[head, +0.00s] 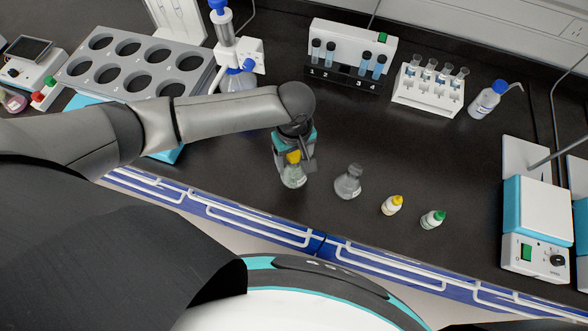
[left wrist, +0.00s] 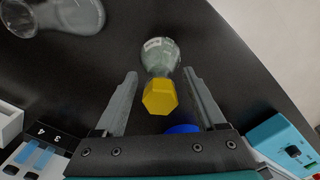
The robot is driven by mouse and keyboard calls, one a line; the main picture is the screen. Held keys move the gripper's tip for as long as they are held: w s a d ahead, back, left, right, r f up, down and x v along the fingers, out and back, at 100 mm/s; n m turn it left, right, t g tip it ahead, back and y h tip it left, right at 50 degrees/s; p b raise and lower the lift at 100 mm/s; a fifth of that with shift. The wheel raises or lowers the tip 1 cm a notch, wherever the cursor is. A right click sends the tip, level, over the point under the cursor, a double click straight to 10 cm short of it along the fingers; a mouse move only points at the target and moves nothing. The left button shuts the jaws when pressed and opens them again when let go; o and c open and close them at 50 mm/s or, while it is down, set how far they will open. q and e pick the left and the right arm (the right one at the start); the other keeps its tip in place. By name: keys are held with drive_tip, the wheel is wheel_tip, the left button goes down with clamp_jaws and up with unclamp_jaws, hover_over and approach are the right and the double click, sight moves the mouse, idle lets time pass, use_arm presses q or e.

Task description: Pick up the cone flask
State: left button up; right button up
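A clear glass flask with a yellow stopper (head: 293,176) stands on the black bench near its front edge. My left gripper (head: 298,160) is over it, pointing down. In the left wrist view, the yellow stopper (left wrist: 159,97) lies between the two spread fingers of my left gripper (left wrist: 160,74), with a gap on each side; the glass body (left wrist: 161,55) shows beyond the fingertips. A second clear conical flask (head: 348,183), without a stopper, stands just to the right; it also shows in the left wrist view (left wrist: 70,14). My right gripper is not in view.
Small bottles with a yellow cap (head: 392,205) and a green cap (head: 433,219) stand to the right. A test tube rack (head: 428,94), a white-and-black tube holder (head: 340,80) and a wash bottle (head: 487,100) stand behind. A white-and-blue device (head: 536,225) is at the right.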

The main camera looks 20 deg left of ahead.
use_arm(q)
clamp_jaws()
idle(0.3)
idle(0.9)
